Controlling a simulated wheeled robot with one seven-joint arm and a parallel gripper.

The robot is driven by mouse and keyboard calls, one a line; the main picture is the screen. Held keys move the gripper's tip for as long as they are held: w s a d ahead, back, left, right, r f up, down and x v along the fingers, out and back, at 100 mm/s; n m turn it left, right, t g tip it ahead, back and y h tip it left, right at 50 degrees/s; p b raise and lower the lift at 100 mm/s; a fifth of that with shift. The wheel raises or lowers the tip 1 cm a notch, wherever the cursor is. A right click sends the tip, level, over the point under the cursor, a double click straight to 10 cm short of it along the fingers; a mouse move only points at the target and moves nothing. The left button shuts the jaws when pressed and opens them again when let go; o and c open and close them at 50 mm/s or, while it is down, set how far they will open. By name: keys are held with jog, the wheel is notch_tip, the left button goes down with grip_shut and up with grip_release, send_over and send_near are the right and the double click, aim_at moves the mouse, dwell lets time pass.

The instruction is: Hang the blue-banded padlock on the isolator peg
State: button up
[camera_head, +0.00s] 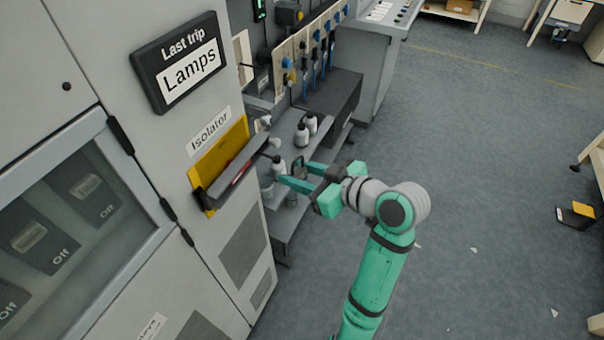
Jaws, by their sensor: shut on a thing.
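My gripper (293,171) reaches left from my green arm, in front of the shelves beside the grey cabinet. Its two green fingers are shut on a small dark thing (298,166), which looks like a padlock. It is too small to make out a blue band. The isolator (220,164) is a yellow plate on the cabinet front under an "Isolator" label, with a dark bar or ledge (238,178) sticking out. My gripper is apart from it, to its right. I cannot clearly pick out the peg.
Blue-handled things hang on a board (302,52) above. A "Last trip Lamps" sign (180,62) is on the cabinet. The floor (470,170) to the right is mostly clear.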

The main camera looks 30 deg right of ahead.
jog(key=w+a+f, duration=0.1)
jog(key=w+a, duration=0.4)
jog(key=w, duration=0.1)
jog(key=shift+f, duration=0.2)
dwell(0.9)
jog(key=shift+w, duration=0.1)
dwell(0.4)
jog(key=o, duration=1.2)
jog(key=v, duration=1)
jog(key=shift+s+d+r, duration=0.1)
jog(key=shift+s+d, duration=0.1)
jog(key=shift+s, duration=0.15)
